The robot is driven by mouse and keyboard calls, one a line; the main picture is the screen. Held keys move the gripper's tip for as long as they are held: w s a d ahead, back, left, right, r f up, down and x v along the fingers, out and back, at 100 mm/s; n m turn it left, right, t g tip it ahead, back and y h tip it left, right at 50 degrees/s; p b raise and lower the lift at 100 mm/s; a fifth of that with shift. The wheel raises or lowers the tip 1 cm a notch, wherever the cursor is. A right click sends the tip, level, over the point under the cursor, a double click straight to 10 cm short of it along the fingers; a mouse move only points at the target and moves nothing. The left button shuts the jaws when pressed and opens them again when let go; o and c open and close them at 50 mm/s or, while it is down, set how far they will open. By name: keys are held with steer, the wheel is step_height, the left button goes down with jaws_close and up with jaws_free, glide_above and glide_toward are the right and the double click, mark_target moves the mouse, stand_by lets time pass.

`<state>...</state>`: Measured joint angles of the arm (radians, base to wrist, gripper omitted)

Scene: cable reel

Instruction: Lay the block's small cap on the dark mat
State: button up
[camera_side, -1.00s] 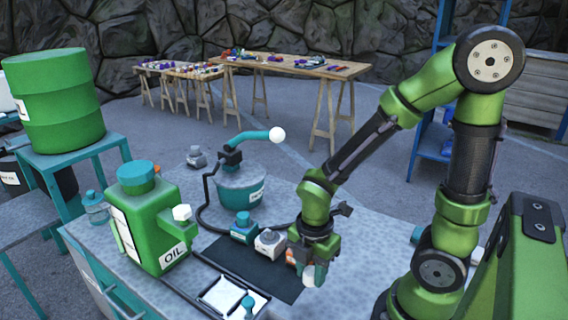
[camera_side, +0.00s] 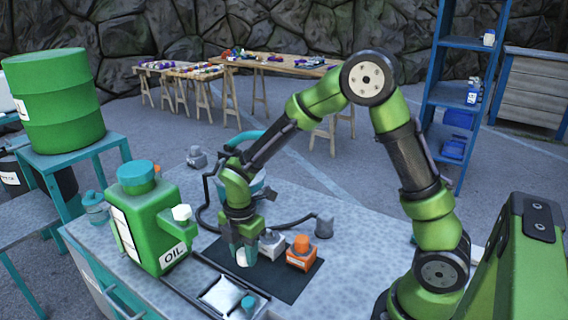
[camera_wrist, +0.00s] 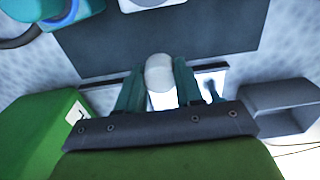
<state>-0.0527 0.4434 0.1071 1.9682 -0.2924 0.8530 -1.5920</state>
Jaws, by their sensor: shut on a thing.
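My gripper (camera_side: 243,253) points down over the left part of the dark mat (camera_side: 288,284). It is shut on a small white rounded piece (camera_side: 242,258), apparently the cap. In the wrist view the white piece (camera_wrist: 158,72) sits between the two teal fingers, in front of the near edge of the mat (camera_wrist: 190,35). Whether it touches the mat is unclear. An orange block (camera_side: 302,254) with an orange top and a pale block (camera_side: 271,244) stand on the mat. A teal block (camera_wrist: 62,12) shows in the wrist view but is hidden behind my gripper in the side view.
A green oil can (camera_side: 155,222) stands left of my gripper. A white panel in a dark frame (camera_side: 220,297) lies in front of the mat. A black hose (camera_side: 290,219) and a grey block (camera_side: 324,226) lie behind. The mat's front right is clear.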

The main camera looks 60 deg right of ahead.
mark_target(247, 272)
steer(key=shift+s+f, duration=0.1)
steer(key=shift+f, duration=1.6)
steer(key=shift+f, duration=0.15)
steer(key=o, duration=1)
